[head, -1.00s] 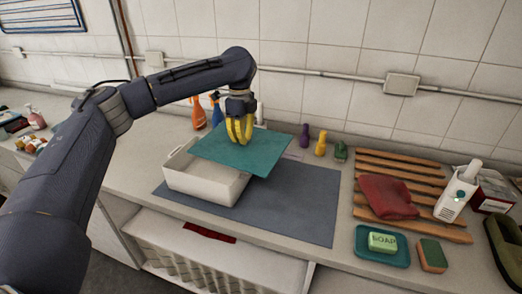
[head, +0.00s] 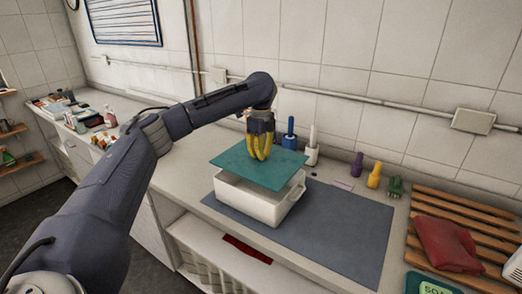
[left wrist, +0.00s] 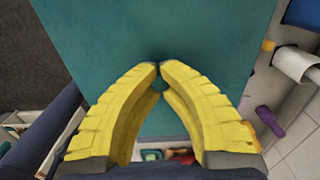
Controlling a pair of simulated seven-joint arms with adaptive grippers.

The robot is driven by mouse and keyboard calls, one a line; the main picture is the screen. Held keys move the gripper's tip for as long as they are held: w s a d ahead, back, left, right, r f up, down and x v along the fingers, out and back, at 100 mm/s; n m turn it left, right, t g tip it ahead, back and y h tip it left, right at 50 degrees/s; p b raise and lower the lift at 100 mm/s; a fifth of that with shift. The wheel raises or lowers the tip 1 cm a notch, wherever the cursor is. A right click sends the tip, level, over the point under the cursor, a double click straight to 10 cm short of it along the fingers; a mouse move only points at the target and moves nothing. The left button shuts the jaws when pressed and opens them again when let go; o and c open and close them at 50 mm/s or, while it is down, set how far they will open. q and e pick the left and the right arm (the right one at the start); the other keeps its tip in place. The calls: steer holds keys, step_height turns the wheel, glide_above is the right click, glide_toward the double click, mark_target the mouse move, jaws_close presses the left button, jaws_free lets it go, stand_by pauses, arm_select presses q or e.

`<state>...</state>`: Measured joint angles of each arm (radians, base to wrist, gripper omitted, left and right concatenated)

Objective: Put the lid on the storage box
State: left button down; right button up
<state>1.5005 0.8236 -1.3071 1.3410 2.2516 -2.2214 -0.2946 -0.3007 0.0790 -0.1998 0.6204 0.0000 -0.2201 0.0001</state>
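The teal lid (head: 232,161) is a flat square plate held over the white storage box (head: 245,202), which stands on the grey mat. In the head view the lid covers most of the box opening. A gap shows between lid and rim, and some of the box's inside shows at the right. My left gripper (head: 258,158) has yellow fingers pointing down at the lid's middle. In the left wrist view the fingertips (left wrist: 160,66) close together at the teal lid (left wrist: 105,45); the grasped part is mostly hidden. My right gripper is out of view.
The grey mat (head: 340,240) has free room right of the box. Blue (head: 289,133) and white (head: 312,147) bottles stand close behind. Purple (head: 357,164) and yellow (head: 374,175) bottles stand further right, near a wooden rack (head: 425,205) with a red cloth (head: 447,245).

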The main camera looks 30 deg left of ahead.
mark_target(260, 164)
arm_select(q)
steer(key=shift+f, duration=2.15)
steer(key=shift+f, duration=0.7)
stand_by(2.2)
steer(key=c, duration=1.5)
jaws_free()
steer(key=shift+o, duration=0.2)
steer(key=o, duration=0.5)
steer(key=shift+r, duration=0.1)
steer(key=shift+r, duration=3.4)
